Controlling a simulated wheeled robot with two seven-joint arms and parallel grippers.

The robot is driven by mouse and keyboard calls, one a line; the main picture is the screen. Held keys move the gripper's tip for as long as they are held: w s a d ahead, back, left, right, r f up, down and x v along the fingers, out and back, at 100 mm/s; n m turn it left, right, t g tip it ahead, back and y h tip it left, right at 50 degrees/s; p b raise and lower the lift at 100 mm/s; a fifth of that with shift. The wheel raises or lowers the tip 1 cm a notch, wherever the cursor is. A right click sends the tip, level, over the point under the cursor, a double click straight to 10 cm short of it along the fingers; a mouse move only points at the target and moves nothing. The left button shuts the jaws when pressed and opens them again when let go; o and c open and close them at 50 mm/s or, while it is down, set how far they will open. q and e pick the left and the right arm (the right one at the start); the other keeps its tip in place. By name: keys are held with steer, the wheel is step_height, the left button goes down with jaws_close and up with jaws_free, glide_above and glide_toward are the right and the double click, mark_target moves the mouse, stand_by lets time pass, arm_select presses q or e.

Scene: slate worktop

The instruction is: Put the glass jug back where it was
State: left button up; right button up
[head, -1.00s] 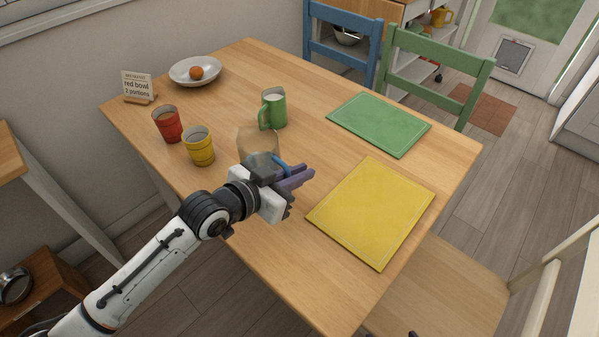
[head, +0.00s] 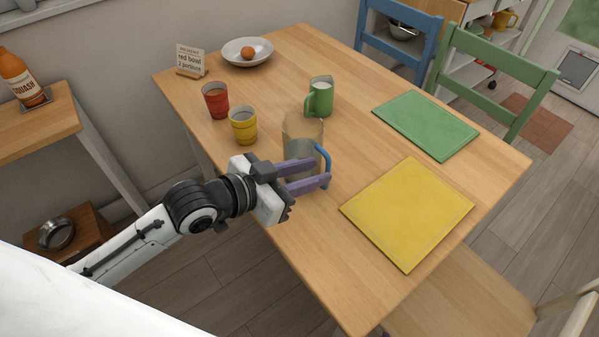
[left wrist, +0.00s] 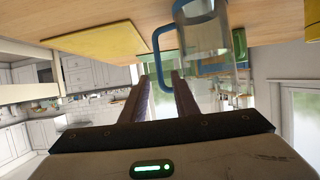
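The glass jug (head: 303,133) stands upright on the wooden table near its front-left edge, with its blue handle (head: 325,158) toward the right. Its lower part is partly hidden by my left gripper (head: 326,174). That gripper is open, its two purple fingers apart and level in front of the jug's lower part, near the handle. In the left wrist view the jug (left wrist: 206,45) is above and right of the fingers. The handle (left wrist: 157,62) shows in line with the gap between the fingertips; I cannot tell whether they touch it. My right gripper is not in view.
A yellow cup (head: 243,126), a red cup (head: 215,100) and a green mug (head: 320,97) stand close behind the jug. A yellow board (head: 408,213) and a green board (head: 426,125) lie to the right. A bowl (head: 238,58) and sign (head: 190,60) are at the back.

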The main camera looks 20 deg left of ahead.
arm_select(q)
steer(key=shift+v, duration=1.6)
steer(key=s+f+g+y, duration=0.1)
steer(key=s+f, duration=0.1)
steer(key=s+a+f+n+y, duration=0.1)
steer(key=s+f, duration=0.1)
steer(key=s+a+f+n+g+y, duration=0.1)
steer(key=s+f, duration=0.1)
steer(key=f, duration=0.1)
steer(key=shift+s+a+g, duration=0.15)
steer(key=shift+s+g, duration=0.1)
steer(key=shift+g, duration=0.05)
steer(key=s+a+f+n+g+y, duration=0.1)
steer(key=s+a+f+g+y, duration=0.15)
steer(key=s, duration=0.45)
steer(key=s+a+f+n+g+y, duration=0.2)
steer(key=s+a+f+g, duration=0.1)
steer(key=s, duration=0.3)
steer(key=w+d+f+t+h, duration=0.1)
steer(key=d+f+t, duration=0.1)
steer(key=f, duration=0.4)
steer(key=w+d+f+t+h, duration=0.1)
steer(key=w+d+f+t, duration=0.1)
steer(key=f, duration=0.4)
steer(key=shift+d+f+t, duration=0.3)
steer(key=shift+f+t, duration=0.1)
steer(key=shift+t, duration=0.05)
steer(key=shift+w+h, duration=0.1)
steer(key=shift+h, duration=0.15)
